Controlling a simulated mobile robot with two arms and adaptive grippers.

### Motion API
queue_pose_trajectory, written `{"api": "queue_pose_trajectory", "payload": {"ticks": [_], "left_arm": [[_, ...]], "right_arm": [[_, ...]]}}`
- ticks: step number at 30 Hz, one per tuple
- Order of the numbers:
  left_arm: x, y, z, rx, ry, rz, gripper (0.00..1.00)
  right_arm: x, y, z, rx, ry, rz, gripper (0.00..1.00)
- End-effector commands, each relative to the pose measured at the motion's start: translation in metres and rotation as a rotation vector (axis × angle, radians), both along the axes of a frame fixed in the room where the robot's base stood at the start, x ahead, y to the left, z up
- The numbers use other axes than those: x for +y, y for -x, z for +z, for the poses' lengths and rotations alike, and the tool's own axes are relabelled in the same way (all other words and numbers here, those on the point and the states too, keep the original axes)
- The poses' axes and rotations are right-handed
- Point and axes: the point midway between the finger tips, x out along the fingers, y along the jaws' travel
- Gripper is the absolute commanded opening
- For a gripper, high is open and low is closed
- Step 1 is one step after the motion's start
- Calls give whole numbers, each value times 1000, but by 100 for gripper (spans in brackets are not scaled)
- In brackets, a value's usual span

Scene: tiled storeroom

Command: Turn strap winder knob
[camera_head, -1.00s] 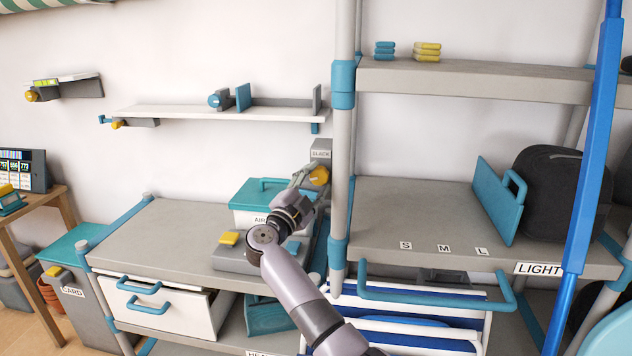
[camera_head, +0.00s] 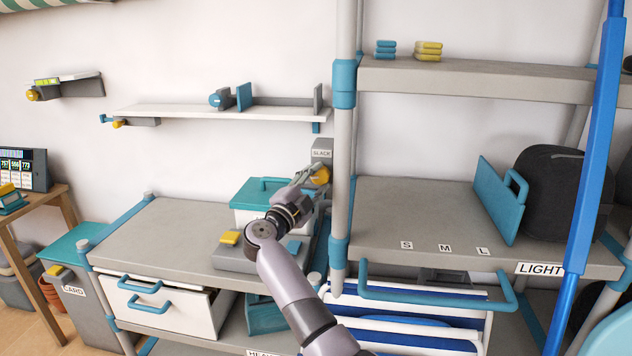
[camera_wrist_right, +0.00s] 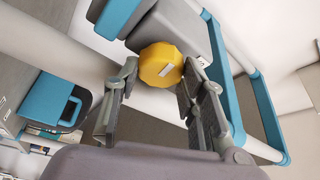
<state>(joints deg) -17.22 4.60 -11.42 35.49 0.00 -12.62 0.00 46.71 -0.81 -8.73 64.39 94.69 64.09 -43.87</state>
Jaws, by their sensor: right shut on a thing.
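The strap winder knob (camera_head: 320,175) is a yellow, many-sided disc on the grey winder housing (camera_head: 321,149), labelled "SLACK", beside the rack post. In the right wrist view the knob (camera_wrist_right: 161,65) sits between the fingertips, with a pale mark on its face. My right gripper (camera_head: 313,173) reaches up to the knob from the lower left. It is shut on the knob, with one finger at either side in the right wrist view (camera_wrist_right: 159,76). The exact contact points are partly hidden. My left gripper is out of view.
A blue-and-grey rack post (camera_head: 341,150) stands close to the right of the knob. A teal-lidded box (camera_head: 262,194) and a grey device with a yellow button (camera_head: 229,238) sit on the bench (camera_head: 165,230) below the gripper. A white wall shelf (camera_head: 210,112) is at upper left.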

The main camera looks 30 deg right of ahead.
Motion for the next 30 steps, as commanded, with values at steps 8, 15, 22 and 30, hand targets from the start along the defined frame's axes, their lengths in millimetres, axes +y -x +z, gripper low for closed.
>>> {"api": "queue_pose_trajectory", "payload": {"ticks": [8,15,22,30], "left_arm": [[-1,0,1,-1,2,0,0],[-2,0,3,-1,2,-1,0],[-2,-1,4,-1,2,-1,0],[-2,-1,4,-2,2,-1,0]], "right_arm": [[2,-1,1,-125,-173,1,10],[2,-1,2,-220,-297,1,10],[1,0,2,-276,-369,-1,10],[1,0,2,-297,-395,0,10]]}}
